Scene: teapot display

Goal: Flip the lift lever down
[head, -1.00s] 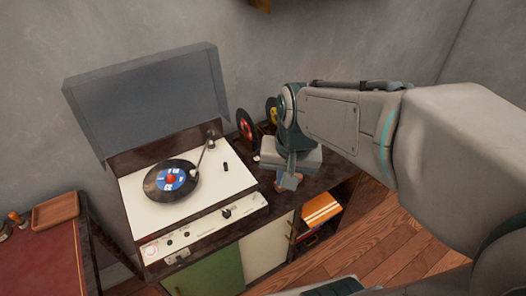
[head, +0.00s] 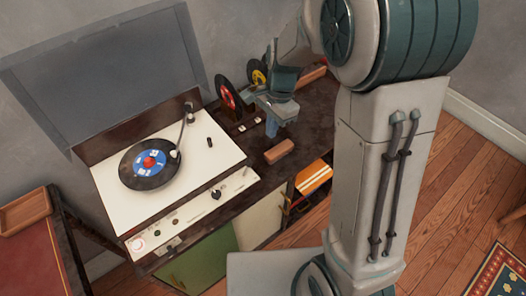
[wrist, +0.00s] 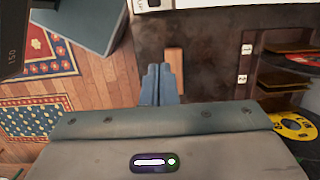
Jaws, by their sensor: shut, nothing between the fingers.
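The record player (head: 205,125) stands open on the dark cabinet, with a record (head: 150,163) on its platter. Its tonearm (head: 184,130) reaches over the record's right edge. A small dark upright piece (head: 210,142) on the white deck, right of the tonearm, looks like the lift lever; its exact position is too small to tell. My gripper (head: 271,130) is right of the player, above the cabinet top, shut and empty, pointing down. In the wrist view its fingers (wrist: 157,82) are together; only an edge of the player (wrist: 160,4) shows, and the lever does not.
A wooden block (head: 279,151) lies on the cabinet top close to my gripper. Records (head: 229,95) stand in a rack behind it. The player's raised lid (head: 110,75) stands at the back. A red-topped table (head: 35,255) is at left. The player's front carries knobs (head: 216,194).

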